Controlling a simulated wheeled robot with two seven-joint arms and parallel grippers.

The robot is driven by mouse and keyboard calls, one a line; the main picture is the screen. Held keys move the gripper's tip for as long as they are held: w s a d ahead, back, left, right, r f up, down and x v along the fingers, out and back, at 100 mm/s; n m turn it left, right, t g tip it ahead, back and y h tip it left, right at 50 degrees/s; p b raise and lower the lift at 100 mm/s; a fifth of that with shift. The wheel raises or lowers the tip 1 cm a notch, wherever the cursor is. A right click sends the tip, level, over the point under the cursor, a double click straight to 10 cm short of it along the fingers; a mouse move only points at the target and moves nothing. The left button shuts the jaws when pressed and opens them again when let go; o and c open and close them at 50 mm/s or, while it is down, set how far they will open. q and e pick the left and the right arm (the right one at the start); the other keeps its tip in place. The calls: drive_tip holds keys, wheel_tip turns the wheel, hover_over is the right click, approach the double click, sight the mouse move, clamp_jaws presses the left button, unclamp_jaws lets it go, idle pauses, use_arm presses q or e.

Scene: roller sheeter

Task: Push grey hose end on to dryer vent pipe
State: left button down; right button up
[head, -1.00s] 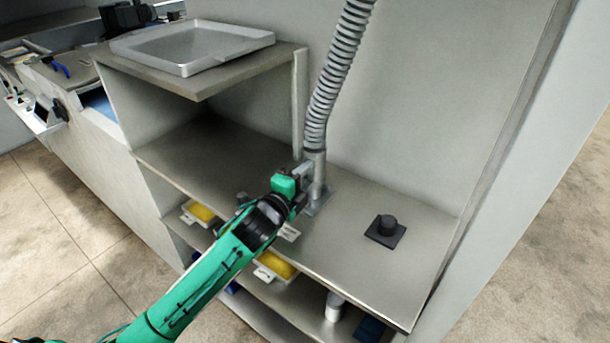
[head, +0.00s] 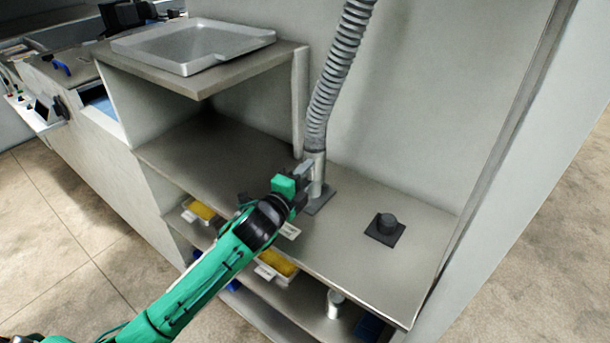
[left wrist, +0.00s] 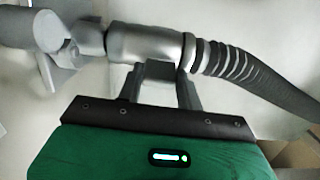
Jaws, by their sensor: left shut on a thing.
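The grey ribbed hose (head: 338,75) hangs down along the back wall. Its smooth grey end (head: 314,160) is in line above the upright vent pipe, whose square base plate (head: 319,203) lies on the counter. My left gripper (head: 305,174) is shut on the smooth hose end from the front left. In the left wrist view the fingers (left wrist: 167,82) are against the smooth grey hose end (left wrist: 145,42), with the ribbed hose (left wrist: 240,70) running off to the right. Grey pipe parts show at the left there. How far the end overlaps the pipe I cannot tell. My right gripper is not seen.
A dark round stub on a square plate (head: 387,227) sits on the counter (head: 345,235) to the right. A shallow grey tray (head: 190,45) rests on the raised shelf at upper left. Yellow-filled bins (head: 277,263) and a light cylinder (head: 334,303) stand below the counter.

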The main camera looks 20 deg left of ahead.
use_arm(q)
drive_tip(key=shift+f, duration=0.15)
drive_tip(key=shift+f, duration=0.4)
drive_tip(key=shift+f+b, duration=0.1)
drive_tip(key=shift+b, duration=0.2)
drive_tip(key=shift+f, duration=0.35)
drive_tip(key=shift+f+b, duration=0.25)
drive_tip(key=shift+b, duration=0.1)
drive_tip(key=shift+f+b, duration=0.3)
drive_tip(key=shift+f, duration=0.25)
idle(0.4)
drive_tip(key=shift+f, duration=0.4)
